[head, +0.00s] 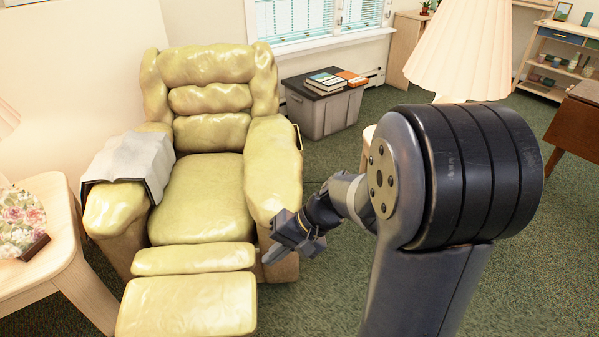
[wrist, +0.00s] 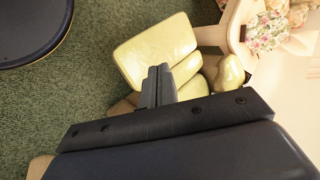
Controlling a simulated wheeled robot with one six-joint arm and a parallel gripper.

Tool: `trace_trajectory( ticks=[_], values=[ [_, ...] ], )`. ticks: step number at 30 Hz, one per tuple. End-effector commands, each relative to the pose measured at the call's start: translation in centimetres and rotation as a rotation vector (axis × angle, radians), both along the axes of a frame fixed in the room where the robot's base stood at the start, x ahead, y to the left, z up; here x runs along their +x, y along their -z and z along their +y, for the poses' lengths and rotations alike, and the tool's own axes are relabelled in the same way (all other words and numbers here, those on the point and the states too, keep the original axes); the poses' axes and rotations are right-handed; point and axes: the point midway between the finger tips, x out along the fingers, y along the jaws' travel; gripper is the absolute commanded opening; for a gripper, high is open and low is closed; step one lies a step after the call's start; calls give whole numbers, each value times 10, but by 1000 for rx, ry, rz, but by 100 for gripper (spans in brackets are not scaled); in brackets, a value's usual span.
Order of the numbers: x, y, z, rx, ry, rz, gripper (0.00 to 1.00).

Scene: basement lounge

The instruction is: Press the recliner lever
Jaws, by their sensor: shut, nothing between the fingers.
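The yellow-green recliner (head: 203,190) stands in the left half of the head view, with its footrest (head: 188,304) extended. A thin pale bar (head: 299,137) shows at the outer side of its right armrest; it looks like the lever, but I cannot be sure. My gripper (head: 270,257) is shut and empty, in front of the right armrest's lower front in the head view. It is well nearer to me than the thin bar. In the wrist view my gripper (wrist: 158,70) points toward the recliner's footrest (wrist: 155,48); no lever is seen there.
A wooden side table (head: 50,270) with a floral object stands at left. A grey storage bin (head: 325,110) with books stands behind at right. Green carpet (head: 325,170) is free beside the recliner.

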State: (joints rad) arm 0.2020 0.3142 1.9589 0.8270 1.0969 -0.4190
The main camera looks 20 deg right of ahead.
Motion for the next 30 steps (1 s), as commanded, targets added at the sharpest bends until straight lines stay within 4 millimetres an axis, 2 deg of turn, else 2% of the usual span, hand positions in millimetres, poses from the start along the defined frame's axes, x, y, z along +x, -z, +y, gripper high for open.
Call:
trace_trajectory(
  ticks=[1, 8, 12, 18, 21, 24, 27, 30],
  values=[
    [20, 32, -2, 58, 29, 3, 0],
    [106, 108, -19, 306, 173, -63, 0],
    [155, 163, -42, 439, 281, -129, 0],
    [213, 250, -90, 590, 457, -256, 0],
    [233, 288, -115, 640, 541, -319, 0],
    [245, 316, -135, 673, 607, -371, 0],
    [252, 334, -148, 690, 651, -407, 0],
    [255, 341, -155, 698, 673, -427, 0]
  ],
)
